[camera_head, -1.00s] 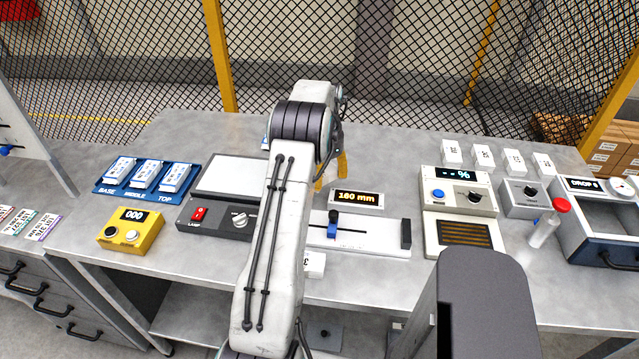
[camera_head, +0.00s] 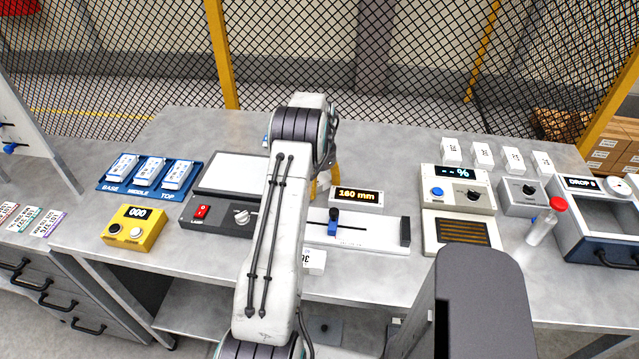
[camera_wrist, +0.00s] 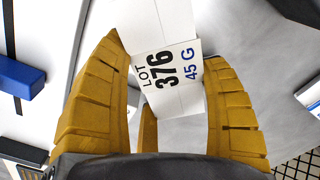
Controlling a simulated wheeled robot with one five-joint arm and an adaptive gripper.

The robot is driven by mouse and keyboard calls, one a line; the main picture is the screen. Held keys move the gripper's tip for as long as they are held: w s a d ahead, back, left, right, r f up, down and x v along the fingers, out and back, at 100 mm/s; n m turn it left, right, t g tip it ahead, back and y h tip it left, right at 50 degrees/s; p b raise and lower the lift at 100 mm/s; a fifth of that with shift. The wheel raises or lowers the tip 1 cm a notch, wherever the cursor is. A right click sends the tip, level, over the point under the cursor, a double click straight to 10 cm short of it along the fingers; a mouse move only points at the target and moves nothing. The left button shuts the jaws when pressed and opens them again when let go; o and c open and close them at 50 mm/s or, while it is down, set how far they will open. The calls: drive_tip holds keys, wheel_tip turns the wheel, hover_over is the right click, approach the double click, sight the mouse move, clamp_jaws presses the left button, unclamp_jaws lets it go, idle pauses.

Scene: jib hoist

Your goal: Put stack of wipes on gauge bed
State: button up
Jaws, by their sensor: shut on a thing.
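The stack of wipes (camera_wrist: 170,75) is a white block labelled "LOT 376 45 G" in the wrist view. My gripper (camera_wrist: 168,90) is shut on it, with a yellow finger on each side. In the head view my arm hides most of my gripper (camera_head: 328,178), and only bits of yellow finger show behind the gauge. The gauge bed (camera_head: 375,235) is a long white bed with a blue slider (camera_head: 333,225) and a dark end block. Its display (camera_head: 358,196) reads 160 mm. My arm covers the bed's left end. The blue slider also shows in the wrist view (camera_wrist: 22,80).
A white labelled block (camera_head: 314,262) stands in front of the gauge. A lamp panel (camera_head: 220,215) is left of it, and a % meter (camera_head: 457,190) is right. Several white blocks (camera_head: 482,154) line the back right.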

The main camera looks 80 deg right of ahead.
drive_tip(key=shift+f, duration=0.15)
drive_tip(key=o, duration=1.2)
wheel_tip(320, 180, up, 12)
drive_tip(key=shift+r+b, duration=0.2)
drive_tip(key=shift+b, duration=0.35)
